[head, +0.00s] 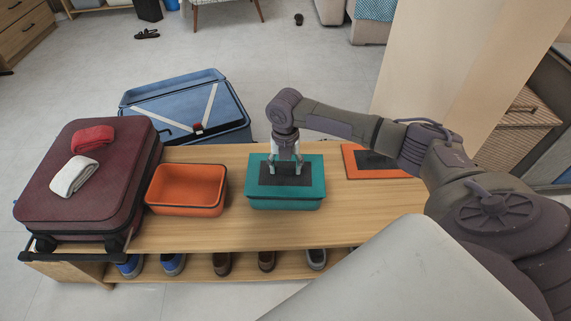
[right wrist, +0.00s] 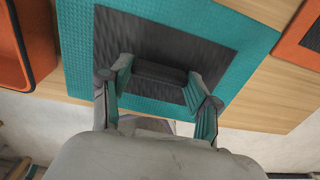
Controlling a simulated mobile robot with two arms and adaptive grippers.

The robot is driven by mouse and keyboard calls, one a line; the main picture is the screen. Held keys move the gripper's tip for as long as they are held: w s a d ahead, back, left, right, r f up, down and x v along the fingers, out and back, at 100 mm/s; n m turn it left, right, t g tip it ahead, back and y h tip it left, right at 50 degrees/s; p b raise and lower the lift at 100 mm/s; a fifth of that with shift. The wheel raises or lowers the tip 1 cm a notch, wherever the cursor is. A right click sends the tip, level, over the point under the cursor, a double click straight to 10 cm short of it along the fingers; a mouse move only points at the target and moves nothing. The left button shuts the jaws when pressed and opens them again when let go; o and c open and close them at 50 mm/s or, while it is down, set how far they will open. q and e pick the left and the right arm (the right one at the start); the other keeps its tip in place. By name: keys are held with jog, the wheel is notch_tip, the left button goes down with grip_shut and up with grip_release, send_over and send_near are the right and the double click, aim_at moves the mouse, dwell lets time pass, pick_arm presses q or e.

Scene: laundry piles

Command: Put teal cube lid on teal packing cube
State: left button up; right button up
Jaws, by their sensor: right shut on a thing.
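The teal packing cube (head: 285,204) stands on the wooden bench, right of its middle. The teal cube lid (head: 313,167), with a dark centre panel, lies over the top of the cube and covers its opening. It looks level and roughly lined up; I cannot tell if any small gap is left under it. My right gripper (head: 287,172) comes down from above and is shut on the lid's dark handle. In the right wrist view the fingers stand at both ends of that handle (right wrist: 159,74) on the lid. My left gripper is not in view.
An open orange packing cube (head: 187,211) stands left of the teal one. An orange lid (head: 360,173) lies to the right. A maroon suitcase (head: 62,198) with red and white rolled items fills the bench's left end. A blue open suitcase (head: 250,133) stands behind. Shoes sit below the bench.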

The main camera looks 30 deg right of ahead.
aim_at(285, 168)
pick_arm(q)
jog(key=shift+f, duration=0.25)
pick_arm(e)
jog(key=shift+f, duration=0.3)
jog(key=o, duration=1.1)
jog(key=shift+c, duration=0.2)
notch_tip(285, 168, up, 3)
jog(key=shift+r+p, duration=0.1)
jog(key=shift+p, duration=0.2)
pick_arm(q)
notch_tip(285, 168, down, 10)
jog(key=p, duration=0.2)
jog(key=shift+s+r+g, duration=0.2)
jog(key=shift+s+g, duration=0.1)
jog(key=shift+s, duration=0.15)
pick_arm(e)
notch_tip(285, 168, up, 10)
